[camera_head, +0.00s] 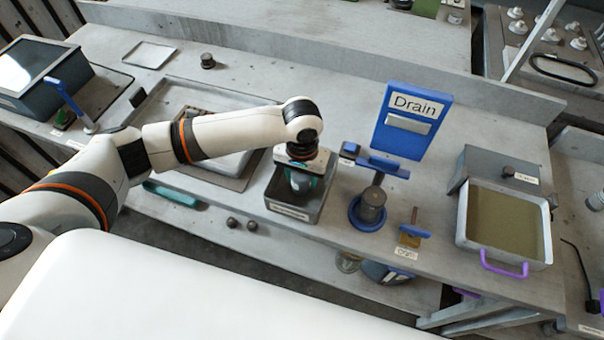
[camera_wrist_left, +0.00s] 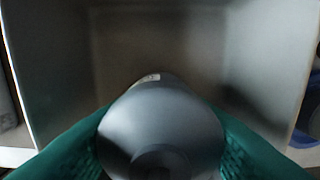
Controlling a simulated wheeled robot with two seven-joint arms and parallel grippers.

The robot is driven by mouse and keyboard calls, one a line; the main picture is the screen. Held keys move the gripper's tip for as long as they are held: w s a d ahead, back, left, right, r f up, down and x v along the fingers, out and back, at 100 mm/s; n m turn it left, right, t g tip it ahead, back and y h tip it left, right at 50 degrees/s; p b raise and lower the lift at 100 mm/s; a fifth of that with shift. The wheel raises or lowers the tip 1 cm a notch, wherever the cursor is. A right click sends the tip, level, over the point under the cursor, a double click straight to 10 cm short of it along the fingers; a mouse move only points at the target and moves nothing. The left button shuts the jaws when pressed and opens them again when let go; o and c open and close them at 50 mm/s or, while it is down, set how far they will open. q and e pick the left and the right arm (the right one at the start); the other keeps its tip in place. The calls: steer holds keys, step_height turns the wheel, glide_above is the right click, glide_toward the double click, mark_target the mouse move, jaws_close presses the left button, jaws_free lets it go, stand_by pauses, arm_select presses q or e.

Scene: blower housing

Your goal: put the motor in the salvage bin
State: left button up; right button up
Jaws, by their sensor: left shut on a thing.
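The motor is a smooth grey rounded cylinder (camera_wrist_left: 160,125), held between the green fingers of my left gripper (camera_head: 302,184). The gripper points down into the mouth of a small grey open bin (camera_head: 290,213) with a label on its front that is too small to read. In the left wrist view the bin's walls (camera_wrist_left: 45,70) and bare floor surround the motor. I cannot tell whether the motor touches the floor. In the head view the gripper and wrist mostly hide the motor. My right gripper is not in view.
Right of the bin, a dark cylinder (camera_head: 372,205) stands on a blue round base below the blue Drain sign (camera_head: 411,120). Further right is a tray of tan material (camera_head: 503,225) with a purple handle. Small dark round parts (camera_head: 232,222) lie near the bench's front edge.

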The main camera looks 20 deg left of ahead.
arm_select(q)
steer(key=o, duration=1.1)
steer(key=shift+c, duration=0.2)
steer(key=shift+o, duration=0.8)
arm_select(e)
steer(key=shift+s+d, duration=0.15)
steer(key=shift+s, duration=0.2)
arm_select(q)
step_height(320, 180, up, 12)
steer(key=shift+r+b, duration=0.1)
steer(key=shift+b, duration=0.7)
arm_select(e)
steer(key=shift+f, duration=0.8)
